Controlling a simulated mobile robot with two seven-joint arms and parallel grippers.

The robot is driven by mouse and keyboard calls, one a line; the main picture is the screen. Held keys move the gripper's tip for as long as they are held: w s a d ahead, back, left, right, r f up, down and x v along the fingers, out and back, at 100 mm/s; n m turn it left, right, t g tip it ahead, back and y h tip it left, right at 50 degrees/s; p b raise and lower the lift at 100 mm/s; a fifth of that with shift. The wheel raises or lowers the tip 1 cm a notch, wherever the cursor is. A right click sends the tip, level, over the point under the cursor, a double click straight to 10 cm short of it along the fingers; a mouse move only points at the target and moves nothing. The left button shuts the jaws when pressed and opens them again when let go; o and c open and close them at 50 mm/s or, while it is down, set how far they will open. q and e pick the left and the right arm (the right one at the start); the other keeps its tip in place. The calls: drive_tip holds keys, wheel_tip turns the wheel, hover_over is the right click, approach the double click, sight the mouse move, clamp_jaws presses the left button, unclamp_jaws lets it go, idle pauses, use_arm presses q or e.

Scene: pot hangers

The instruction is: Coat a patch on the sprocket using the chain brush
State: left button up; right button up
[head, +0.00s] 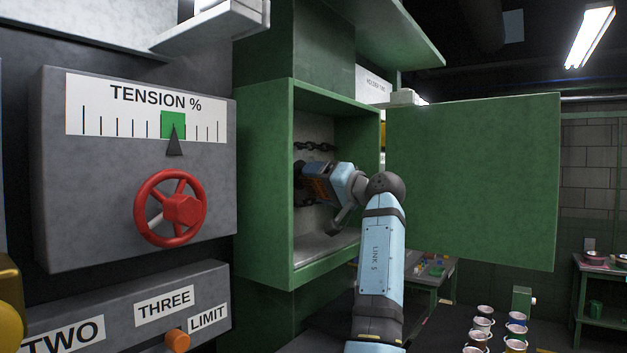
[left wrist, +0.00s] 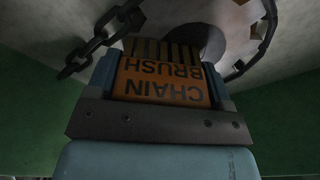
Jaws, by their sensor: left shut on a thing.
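My left gripper (head: 311,181) reaches into an open green cabinet (head: 264,270) and is shut on the orange chain brush (head: 318,190). In the left wrist view the brush (left wrist: 165,85) shows its label upside down between the jaws, with its bristles pointing away from me. A dark rounded shape, likely the sprocket (left wrist: 203,38), sits just beyond the bristles. I cannot tell whether the bristles touch it. A dark chain (head: 316,146) runs above the gripper in the cabinet, and its links (left wrist: 103,36) also show in the left wrist view. My right gripper is not in view.
The cabinet's green door (head: 475,180) stands open to the right of my arm. Left of the cabinet is a tension panel (head: 50,170) with a red handwheel (head: 183,208); its pointer is at the green band. Several cups (head: 484,324) stand at the lower right.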

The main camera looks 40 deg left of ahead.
use_arm(q)
drive_tip(key=shift+w+a, duration=0.2)
drive_tip(key=shift+w, duration=0.7)
drive_tip(key=shift+w+a+r, duration=0.1)
drive_tip(key=shift+w+r, duration=0.25)
drive_tip(key=shift+r, duration=0.3)
drive_tip(key=shift+s+f+b, duration=0.15)
drive_tip(key=shift+s+b, duration=0.45)
drive_tip(key=shift+s, duration=0.1)
drive_tip(key=shift+s+d+b, duration=0.15)
drive_tip(key=shift+s+b, duration=0.05)
drive_tip(key=shift+s, duration=0.4)
drive_tip(key=shift+s+d+b, duration=0.15)
drive_tip(key=shift+s+b, duration=0.05)
drive_tip(key=shift+s, duration=0.4)
drive_tip(key=shift+s+f+b, duration=0.1)
drive_tip(key=shift+s+b, duration=0.3)
drive_tip(key=shift+s, duration=0.3)
drive_tip(key=shift+s+d+b, duration=0.15)
drive_tip(key=shift+s+b, duration=0.2)
drive_tip(key=shift+s, duration=0.7)
